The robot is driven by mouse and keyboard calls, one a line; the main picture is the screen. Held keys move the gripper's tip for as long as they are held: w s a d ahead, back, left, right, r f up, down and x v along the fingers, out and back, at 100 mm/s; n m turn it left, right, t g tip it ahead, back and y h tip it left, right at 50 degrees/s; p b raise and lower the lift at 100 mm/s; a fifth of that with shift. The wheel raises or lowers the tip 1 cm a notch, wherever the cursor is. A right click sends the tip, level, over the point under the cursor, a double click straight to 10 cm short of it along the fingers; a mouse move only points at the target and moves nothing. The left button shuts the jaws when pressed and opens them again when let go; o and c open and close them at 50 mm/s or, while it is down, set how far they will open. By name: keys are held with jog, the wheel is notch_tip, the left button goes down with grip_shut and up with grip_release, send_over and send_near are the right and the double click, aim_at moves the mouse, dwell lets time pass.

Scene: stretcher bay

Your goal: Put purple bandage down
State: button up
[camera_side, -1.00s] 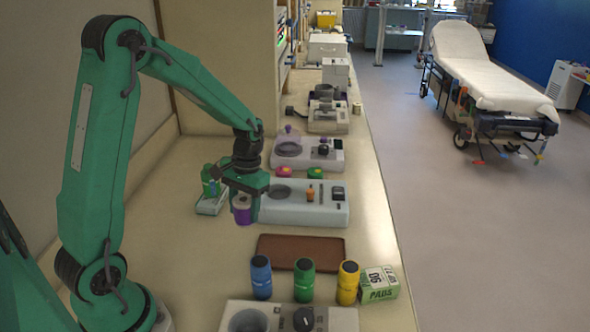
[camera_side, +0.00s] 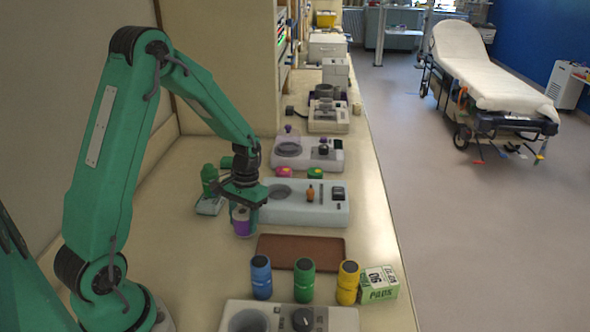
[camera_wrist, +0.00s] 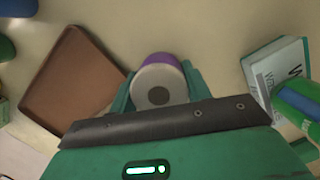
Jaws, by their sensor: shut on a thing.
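The purple bandage (camera_side: 243,226) is a short upright roll with a pale top and a dark core. It stands between the fingers of my gripper (camera_side: 243,213), left of the brown tray's far corner. My gripper is shut on it. In the wrist view the purple bandage (camera_wrist: 177,63) shows its pale end, with a green finger of my gripper (camera_wrist: 160,88) on either side. Its underside is at or just above the counter; I cannot tell whether it touches.
The brown tray (camera_side: 300,252) is empty. Blue (camera_side: 261,278), green (camera_side: 304,280) and yellow (camera_side: 348,282) bottles stand nearer, beside a pads box (camera_side: 379,285). A white device (camera_side: 315,212) is just right. Bare counter (camera_side: 200,255) lies near left.

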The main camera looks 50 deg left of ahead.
jog(key=shift+f, duration=0.15)
jog(key=o, duration=1.1)
jog(key=shift+c, duration=0.2)
jog(key=r, duration=0.4)
jog(key=w+r, duration=0.1)
jog(key=r, duration=0.3)
jog(key=w+r, duration=0.1)
jog(key=r, duration=0.3)
jog(key=shift+w+a, duration=0.1)
jog(key=shift+a, duration=0.25)
jog(key=shift+r, duration=0.15)
